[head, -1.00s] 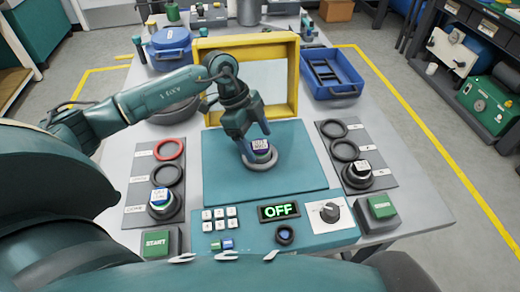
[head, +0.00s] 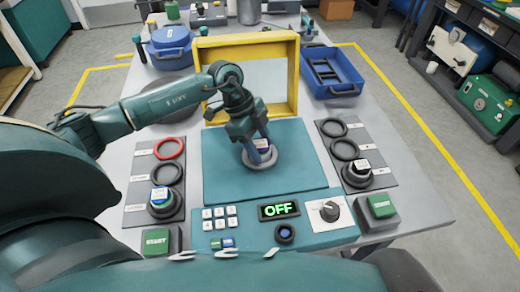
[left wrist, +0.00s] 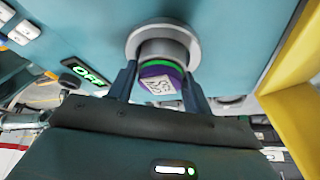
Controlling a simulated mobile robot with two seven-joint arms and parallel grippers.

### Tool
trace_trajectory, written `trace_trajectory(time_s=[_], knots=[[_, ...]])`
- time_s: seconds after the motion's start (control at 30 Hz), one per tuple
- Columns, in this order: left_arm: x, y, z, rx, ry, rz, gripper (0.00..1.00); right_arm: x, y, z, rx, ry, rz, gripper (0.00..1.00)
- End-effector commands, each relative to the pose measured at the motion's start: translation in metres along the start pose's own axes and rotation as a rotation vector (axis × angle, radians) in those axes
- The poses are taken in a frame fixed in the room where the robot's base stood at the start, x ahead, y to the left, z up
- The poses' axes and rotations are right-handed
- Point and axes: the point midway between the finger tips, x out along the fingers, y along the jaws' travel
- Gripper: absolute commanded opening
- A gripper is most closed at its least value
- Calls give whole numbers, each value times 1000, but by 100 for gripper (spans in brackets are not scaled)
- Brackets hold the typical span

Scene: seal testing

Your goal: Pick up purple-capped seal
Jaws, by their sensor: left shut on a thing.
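The purple-capped seal (head: 262,145) stands in a grey round holder (head: 260,163) on the teal mat (head: 222,180). In the left wrist view the purple cap (left wrist: 160,72) has a white printed label, with a green ring behind it, in front of the grey holder (left wrist: 162,38). My left gripper (head: 260,155) is shut on the seal. Its fingers lie on both sides of the cap in the left wrist view (left wrist: 160,85). The seal still sits at the holder. My right gripper does not show.
A yellow frame (head: 246,41) stands behind the mat. Racks with rings and capped pieces lie left (head: 136,190) and right (head: 372,136). A panel with an OFF display (head: 279,210), keys and a knob (head: 330,211) is in front. A blue bin (head: 333,88) stands back right.

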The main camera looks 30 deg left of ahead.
Motion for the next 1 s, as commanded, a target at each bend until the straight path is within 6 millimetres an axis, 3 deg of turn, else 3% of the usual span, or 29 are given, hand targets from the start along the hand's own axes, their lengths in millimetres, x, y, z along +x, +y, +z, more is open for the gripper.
trace_trajectory(time_s=[0.1, 0.37, 0.47, 0.8, 1.0], knots=[[0, 0, 0, 0, 0, -1, 16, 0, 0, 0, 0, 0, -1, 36], [-4, -1, -2, 1, 1, -3, 16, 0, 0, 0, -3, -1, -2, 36], [-14, -1, -6, 3, 2, -6, 16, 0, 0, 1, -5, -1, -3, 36], [-74, -1, -33, 3, 2, -6, 16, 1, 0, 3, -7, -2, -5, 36], [-88, 0, -44, 75, 2, 30, 16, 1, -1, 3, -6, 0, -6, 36]])
